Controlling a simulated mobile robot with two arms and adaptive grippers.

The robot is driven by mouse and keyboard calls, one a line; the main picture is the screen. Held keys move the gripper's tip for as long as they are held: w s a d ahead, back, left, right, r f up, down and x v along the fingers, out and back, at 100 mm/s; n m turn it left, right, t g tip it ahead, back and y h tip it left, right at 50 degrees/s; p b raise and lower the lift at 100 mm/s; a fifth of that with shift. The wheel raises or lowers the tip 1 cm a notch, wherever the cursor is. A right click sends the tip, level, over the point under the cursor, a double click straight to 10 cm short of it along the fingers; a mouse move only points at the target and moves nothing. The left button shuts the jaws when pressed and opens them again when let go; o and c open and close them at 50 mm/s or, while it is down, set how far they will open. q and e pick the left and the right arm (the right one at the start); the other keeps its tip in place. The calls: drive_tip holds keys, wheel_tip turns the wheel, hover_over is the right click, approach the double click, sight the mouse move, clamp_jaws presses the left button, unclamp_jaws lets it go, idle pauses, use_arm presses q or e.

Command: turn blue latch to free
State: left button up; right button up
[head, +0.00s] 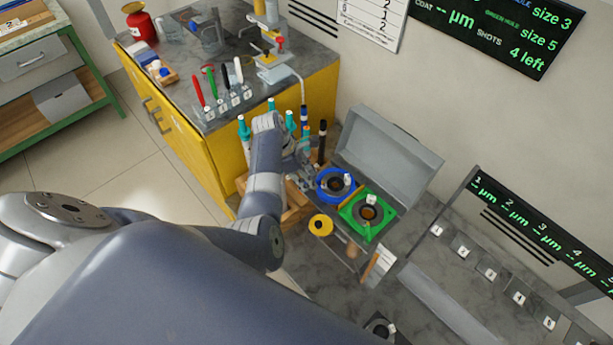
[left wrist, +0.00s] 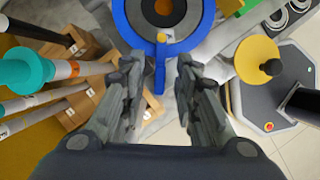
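The blue ring fixture (head: 323,190) with a dark centre sits beside a green square fixture (head: 352,222) on the grey bench unit. In the left wrist view the blue ring (left wrist: 125,20) is at the top middle. A narrow blue latch bar (left wrist: 160,68) hangs down from its near edge, with a small yellow-orange spot at its upper end. My left gripper (left wrist: 159,78) is open, one finger on each side of the bar, with visible gaps. In the head view my left gripper (head: 303,166) is just left of the blue ring, partly hidden by its arm. My right gripper is not in view.
A yellow cabinet (head: 185,155) is to the left.

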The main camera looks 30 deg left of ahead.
use_arm(q)
clamp_jaws()
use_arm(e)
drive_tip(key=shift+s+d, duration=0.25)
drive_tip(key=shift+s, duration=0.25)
use_arm(q)
drive_tip(key=shift+r, duration=0.1)
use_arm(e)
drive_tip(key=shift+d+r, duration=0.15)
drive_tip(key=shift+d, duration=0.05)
use_arm(q)
drive_tip(key=m+g+p, duration=0.1)
drive_tip(key=m, duration=0.2)
drive_tip(key=m+g, duration=0.1)
drive_tip(key=m, duration=0.2)
drive_tip(key=shift+w+g+h, duration=0.1)
drive_tip(key=shift+g+h, duration=0.2)
drive_tip(key=shift+m+g+b, duration=0.5)
drive_tip(key=shift+m+g, duration=0.1)
drive_tip(key=shift+m, duration=1.4)
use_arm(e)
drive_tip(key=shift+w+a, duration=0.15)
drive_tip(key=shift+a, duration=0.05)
